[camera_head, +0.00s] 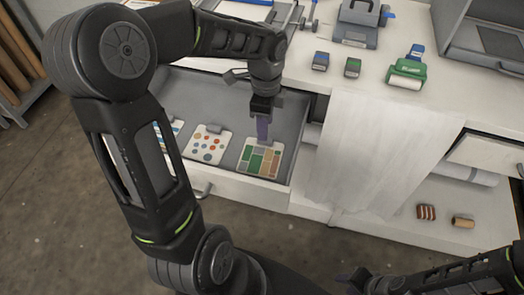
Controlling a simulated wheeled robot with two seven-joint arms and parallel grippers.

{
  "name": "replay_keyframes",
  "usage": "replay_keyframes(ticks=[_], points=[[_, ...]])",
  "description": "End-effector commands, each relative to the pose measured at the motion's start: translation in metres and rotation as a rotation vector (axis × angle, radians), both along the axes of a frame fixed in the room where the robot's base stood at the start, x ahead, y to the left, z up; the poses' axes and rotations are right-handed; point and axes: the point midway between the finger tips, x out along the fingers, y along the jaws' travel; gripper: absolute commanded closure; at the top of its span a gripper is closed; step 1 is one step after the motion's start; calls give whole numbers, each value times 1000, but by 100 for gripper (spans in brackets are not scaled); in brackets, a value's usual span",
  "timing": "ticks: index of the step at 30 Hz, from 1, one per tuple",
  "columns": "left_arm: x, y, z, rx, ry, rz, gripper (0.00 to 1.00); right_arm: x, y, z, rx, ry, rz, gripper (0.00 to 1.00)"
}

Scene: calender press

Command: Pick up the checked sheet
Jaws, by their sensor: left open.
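The checked sheet (258,166), with green, orange and grey blocks on white, lies in the open drawer (284,122) near its right end. My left gripper (262,138) points down over the sheet's far edge and is open. I cannot tell whether its fingertips touch the sheet, and they hide a little of it. My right gripper (352,279) is low at the bottom of the view, away from the drawer, and its jaws are too unclear to read.
A dotted sheet (207,146) lies left of the checked one, and another patterned sheet is partly hidden behind my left arm. Small blue and green items (353,67) and a green roller (405,74) stand on the white counter (300,68). A pale cloth (370,150) hangs right of the drawer.

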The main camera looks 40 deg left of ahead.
Motion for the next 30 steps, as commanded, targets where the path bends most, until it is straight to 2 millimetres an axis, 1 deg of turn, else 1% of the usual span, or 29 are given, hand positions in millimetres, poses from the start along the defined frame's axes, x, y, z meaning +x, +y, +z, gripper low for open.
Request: replay_keyframes(ticks=[5,8,11,16,19,30], points=[[0,0,0,0,0,1,56,0,0,0,0,0,0,64],[0,0,-3,-1,2,1,56,0,0,0,0,0,0,64],[-1,-1,-14,-2,5,2,56,0,0,1,0,0,0,64],[-1,-1,-40,-1,4,1,56,0,0,2,0,0,0,64],[-1,-1,-50,-1,3,1,56,0,0,2,0,0,0,64],[0,-1,-52,0,0,1,56,0,0,2,0,0,0,64]])
